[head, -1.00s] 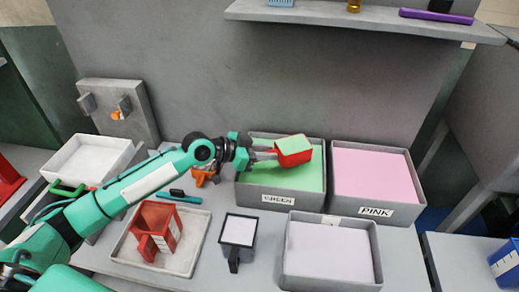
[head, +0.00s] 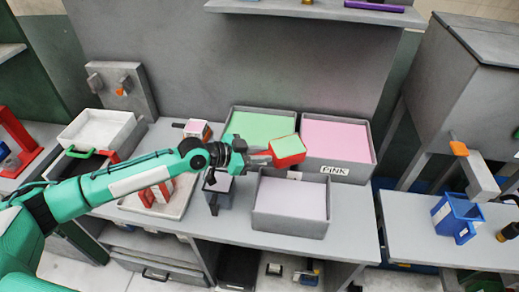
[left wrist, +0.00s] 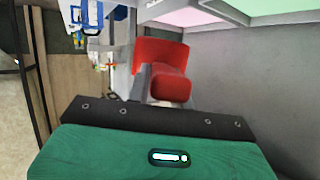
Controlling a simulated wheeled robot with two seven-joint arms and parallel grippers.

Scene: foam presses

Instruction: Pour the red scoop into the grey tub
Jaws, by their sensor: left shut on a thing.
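A grey tub (head: 290,230) with pale lilac-white contents stands at the front, just below the scoop in the picture. A small grey cup with a dark handle (head: 213,200) stands left of it, partly behind my arm. My right gripper is not in view.
A green-filled bin (head: 231,125) and a pink-filled bin (head: 366,173) stand behind. A tray (head: 130,205) with a red-and-white container is at left. A blue container (head: 458,216) stands on the right-hand bench, across a gap. A shelf (head: 320,12) runs above.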

